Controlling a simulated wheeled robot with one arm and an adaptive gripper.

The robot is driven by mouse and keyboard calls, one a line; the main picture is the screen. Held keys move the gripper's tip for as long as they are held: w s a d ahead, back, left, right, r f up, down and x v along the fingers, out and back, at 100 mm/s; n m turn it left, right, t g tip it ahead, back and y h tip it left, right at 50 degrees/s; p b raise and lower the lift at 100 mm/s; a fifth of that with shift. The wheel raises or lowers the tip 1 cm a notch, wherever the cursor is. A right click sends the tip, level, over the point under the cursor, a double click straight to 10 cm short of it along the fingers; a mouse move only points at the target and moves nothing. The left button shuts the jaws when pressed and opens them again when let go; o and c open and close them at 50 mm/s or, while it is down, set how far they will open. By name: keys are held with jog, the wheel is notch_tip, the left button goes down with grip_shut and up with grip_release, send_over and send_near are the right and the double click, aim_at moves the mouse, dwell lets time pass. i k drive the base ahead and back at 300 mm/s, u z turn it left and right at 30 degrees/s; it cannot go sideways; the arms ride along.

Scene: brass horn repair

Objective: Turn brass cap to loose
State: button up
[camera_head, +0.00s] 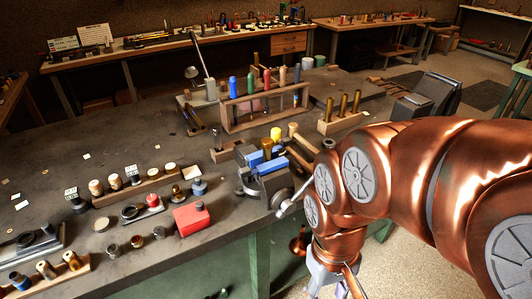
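A blue-jawed vise (262,168) stands at the front edge of the workbench. A small brass-coloured piece (267,146) shows between or just behind its jaws, with a brighter yellow piece (276,134) beside it. I cannot tell which one is the brass cap, or whether it is tight or loose. My gripper (324,274) hangs at the bottom of the view, in front of the bench edge, to the right of and nearer than the vise. It is apart from the brass pieces. Its fingertips are cut off or hidden, so its opening does not show.
A red box (191,218) and small bottles and fittings crowd the bench left of the vise. A wooden rack with coloured handles (264,100) and a block with brass tubes (343,114) stand behind. The bench's left middle (60,150) is mostly clear. My copper arm covers the right.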

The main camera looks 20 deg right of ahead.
aim_at(267, 144)
jog(key=z, duration=1.35)
jog(key=k, duration=1.05)
jog(key=u, duration=2.35)
jog(key=i, duration=0.5)
jog(key=z, duration=0.05)
